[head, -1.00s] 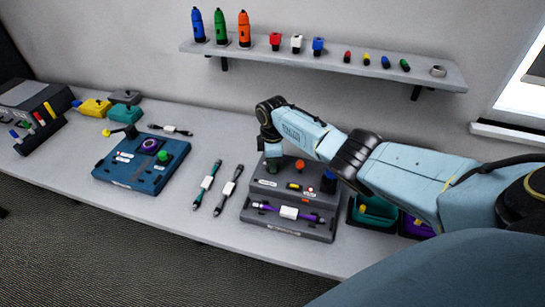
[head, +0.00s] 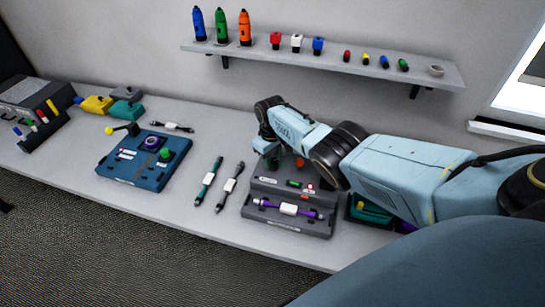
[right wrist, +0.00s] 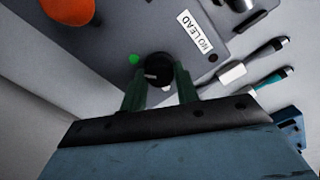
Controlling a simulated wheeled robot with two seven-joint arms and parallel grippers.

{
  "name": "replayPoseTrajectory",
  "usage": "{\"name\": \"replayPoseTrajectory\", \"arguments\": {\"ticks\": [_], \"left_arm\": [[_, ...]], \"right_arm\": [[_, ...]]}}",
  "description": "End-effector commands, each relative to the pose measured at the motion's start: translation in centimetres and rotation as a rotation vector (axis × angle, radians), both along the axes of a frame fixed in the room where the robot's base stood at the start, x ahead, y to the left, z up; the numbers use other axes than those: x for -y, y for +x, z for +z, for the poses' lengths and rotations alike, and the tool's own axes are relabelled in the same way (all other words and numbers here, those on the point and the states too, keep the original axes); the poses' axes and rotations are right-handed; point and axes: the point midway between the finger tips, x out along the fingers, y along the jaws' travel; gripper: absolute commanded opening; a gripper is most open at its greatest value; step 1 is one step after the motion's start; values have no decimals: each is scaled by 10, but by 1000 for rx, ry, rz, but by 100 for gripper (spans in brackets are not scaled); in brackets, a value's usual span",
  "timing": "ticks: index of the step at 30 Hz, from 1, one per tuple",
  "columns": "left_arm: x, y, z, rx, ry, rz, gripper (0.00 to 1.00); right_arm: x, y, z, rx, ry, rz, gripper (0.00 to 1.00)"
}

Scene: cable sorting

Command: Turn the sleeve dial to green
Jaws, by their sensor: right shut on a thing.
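The dark sleeve dial (right wrist: 158,68) shows in the right wrist view as a round knob with a pale mark on its face. A green dot (right wrist: 134,59) lies beside it on the grey panel. My right gripper (right wrist: 160,88) is shut on the dial, one green finger on each side. In the head view my right gripper (head: 272,160) is at the back left of the grey station (head: 262,217), and it and my arm hide the dial there. A green bar (head: 293,183) shows on the station's panel. My left gripper is not in view.
A purple cable (head: 312,214) with a white block lies in the station's front tray. Two loose cables (head: 208,180) lie to its left, then a blue board (head: 132,172). An orange knob (right wrist: 67,10) stands near the gripper. A wall shelf (head: 345,68) is above.

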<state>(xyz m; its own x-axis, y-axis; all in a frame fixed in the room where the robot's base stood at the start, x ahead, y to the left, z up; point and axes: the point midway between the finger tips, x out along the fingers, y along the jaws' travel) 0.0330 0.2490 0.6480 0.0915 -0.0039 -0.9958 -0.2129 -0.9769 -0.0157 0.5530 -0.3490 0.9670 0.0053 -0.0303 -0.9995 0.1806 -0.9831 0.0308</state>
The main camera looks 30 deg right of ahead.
Motion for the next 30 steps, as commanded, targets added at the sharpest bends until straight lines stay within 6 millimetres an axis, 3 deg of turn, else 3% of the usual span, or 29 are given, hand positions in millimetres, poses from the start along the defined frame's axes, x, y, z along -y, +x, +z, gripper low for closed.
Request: {"name": "replayPoseTrajectory", "arguments": {"ticks": [10, 27, 28, 30], "left_arm": [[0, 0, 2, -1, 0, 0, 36], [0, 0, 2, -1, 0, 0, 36], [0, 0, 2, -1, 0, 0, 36], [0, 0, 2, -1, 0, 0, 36]], "right_arm": [[0, 0, 0, -1, 0, -144, 8], [0, 0, 0, 0, 0, -172, 8], [0, 0, 0, 0, 0, -172, 34], [0, 0, 0, 1, 0, -172, 43]]}}
